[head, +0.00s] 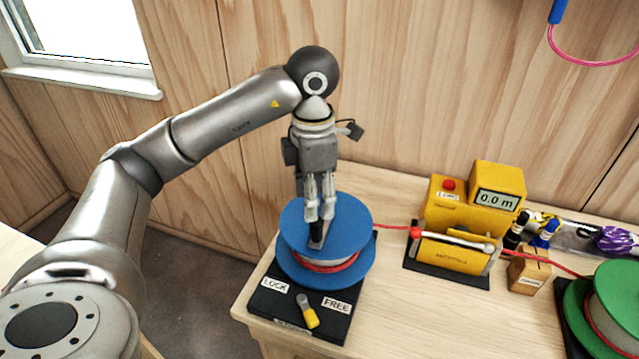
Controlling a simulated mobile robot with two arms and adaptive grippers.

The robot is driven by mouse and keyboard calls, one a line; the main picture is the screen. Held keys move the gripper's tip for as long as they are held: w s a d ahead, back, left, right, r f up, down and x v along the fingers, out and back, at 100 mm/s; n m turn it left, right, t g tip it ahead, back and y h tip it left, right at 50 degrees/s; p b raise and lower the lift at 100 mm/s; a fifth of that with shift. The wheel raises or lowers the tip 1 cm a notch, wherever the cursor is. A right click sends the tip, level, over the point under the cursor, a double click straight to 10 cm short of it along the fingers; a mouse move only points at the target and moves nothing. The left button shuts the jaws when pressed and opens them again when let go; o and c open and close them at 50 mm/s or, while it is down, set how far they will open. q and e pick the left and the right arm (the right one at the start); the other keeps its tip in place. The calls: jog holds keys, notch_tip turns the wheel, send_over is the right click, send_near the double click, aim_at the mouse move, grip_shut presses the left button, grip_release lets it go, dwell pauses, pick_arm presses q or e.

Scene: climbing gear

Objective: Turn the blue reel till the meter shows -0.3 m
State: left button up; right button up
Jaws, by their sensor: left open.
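The blue reel (351,217) with red cord wound on it stands on a black base at the left end of the bench. My left gripper (318,240) points down onto the reel's top near its middle; its jaws are open. What lies between the fingertips is hard to make out. The yellow meter (497,187) reads 0.0 m. The yellow-tipped lever (308,311) on the base sits between the LOCK and FREE labels. Red cord runs from the blue reel through the meter unit to the right. My right gripper is not in view.
A green reel (573,318) stands at the right edge. A small wooden block (528,271) sits next to the meter, with purple rope (616,240) and other gear behind. Pink cord (590,62) hangs on the wooden wall. Bare bench lies behind the blue reel.

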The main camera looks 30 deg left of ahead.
aim_at(318, 228)
pick_arm(q)
notch_tip(318, 228, down, 3)
jog(key=shift+w+f, duration=0.1)
notch_tip(318, 228, down, 5)
jog(key=shift+w+r+p, duration=0.1)
jog(key=shift+p, duration=0.6)
jog(key=shift+f, duration=0.45)
jog(key=shift+w, duration=0.1)
jog(key=shift+c, duration=1)
grip_shut()
jog(key=shift+d, duration=0.2)
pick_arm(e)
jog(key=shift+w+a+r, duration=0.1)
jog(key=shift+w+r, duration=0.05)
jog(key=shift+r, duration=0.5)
